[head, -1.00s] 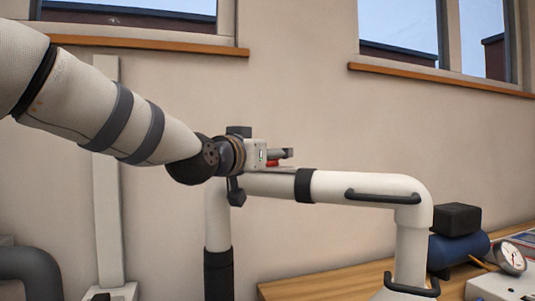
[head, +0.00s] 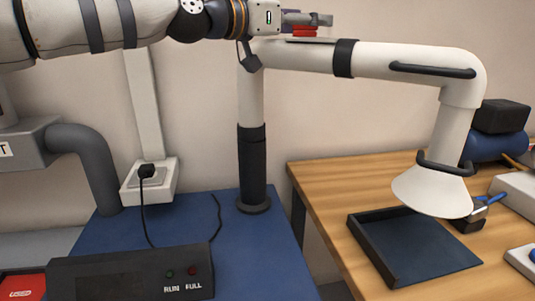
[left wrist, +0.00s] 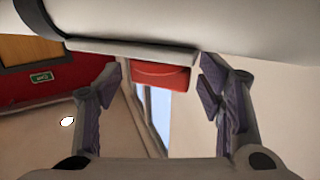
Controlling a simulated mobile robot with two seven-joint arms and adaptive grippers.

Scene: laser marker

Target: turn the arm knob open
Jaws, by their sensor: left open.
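The white extraction arm (head: 400,58) runs across the head view from its upright post to a hood at the right. A red knob (head: 303,33) shows at its upper left, partly covered by my left gripper (head: 308,18). In the left wrist view the red knob (left wrist: 160,76) lies beneath a grey plate, between the two open fingers of my left gripper (left wrist: 165,85). My right gripper is in no view.
The extraction hood (head: 432,190) hangs over a dark tray (head: 425,250) on the wooden table (head: 325,195). A black box with run and full lights (head: 130,272) stands on the blue surface (head: 235,235). A grey duct (head: 90,160) and wall outlet (head: 150,178) are at left.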

